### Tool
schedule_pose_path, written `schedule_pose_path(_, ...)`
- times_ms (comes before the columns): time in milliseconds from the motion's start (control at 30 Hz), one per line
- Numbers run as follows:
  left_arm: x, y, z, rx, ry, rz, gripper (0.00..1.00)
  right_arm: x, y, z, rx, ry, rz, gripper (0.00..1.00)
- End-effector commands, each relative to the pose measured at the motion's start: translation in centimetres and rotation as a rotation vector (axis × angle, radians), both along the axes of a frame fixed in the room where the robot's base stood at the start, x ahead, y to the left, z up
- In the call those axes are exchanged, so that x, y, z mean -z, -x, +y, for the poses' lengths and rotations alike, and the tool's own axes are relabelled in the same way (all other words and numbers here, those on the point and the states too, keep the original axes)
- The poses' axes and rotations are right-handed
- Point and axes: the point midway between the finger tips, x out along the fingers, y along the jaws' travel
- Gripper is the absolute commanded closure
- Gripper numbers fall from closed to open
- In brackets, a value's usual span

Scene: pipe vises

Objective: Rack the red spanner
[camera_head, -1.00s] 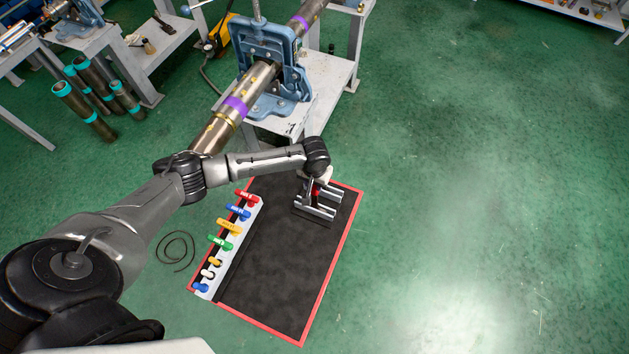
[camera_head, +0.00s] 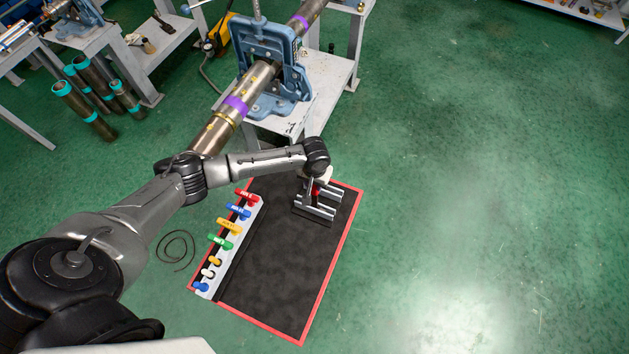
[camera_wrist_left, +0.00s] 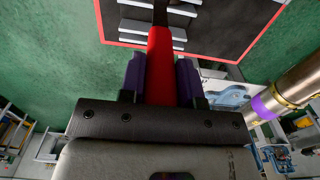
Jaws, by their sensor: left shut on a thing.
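My left gripper (camera_head: 316,186) is shut on the red spanner (camera_wrist_left: 160,62), seen in the left wrist view with a purple finger on each side of its red handle. A bit of the spanner's red shows in the head view (camera_head: 316,192). Below the gripper, a rack of silver bars (camera_head: 318,212) stands on the dark mat. The bars also show in the left wrist view (camera_wrist_left: 139,37), with the spanner's far end over them. Whether the spanner touches the rack cannot be told. My right gripper is not in view.
The dark mat (camera_head: 270,270) has a red border and lies on the green floor. A white strip (camera_head: 232,252) with several coloured handles runs along its left side. A blue vise (camera_head: 268,65) holds a long pipe (camera_head: 222,125) behind my arm. Floor to the right is clear.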

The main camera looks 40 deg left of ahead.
Motion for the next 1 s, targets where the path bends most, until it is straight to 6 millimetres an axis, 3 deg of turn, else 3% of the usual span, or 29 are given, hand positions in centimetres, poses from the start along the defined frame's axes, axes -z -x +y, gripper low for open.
schedule_pose_path(967,0.22,0.02,0.06,-0.001,-0.003,-0.001,1.0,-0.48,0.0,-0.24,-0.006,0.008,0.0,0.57)
schedule_pose_path(1000,0.23,0.02,0.07,-0.001,-0.003,-0.001,0.67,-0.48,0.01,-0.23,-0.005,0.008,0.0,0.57)
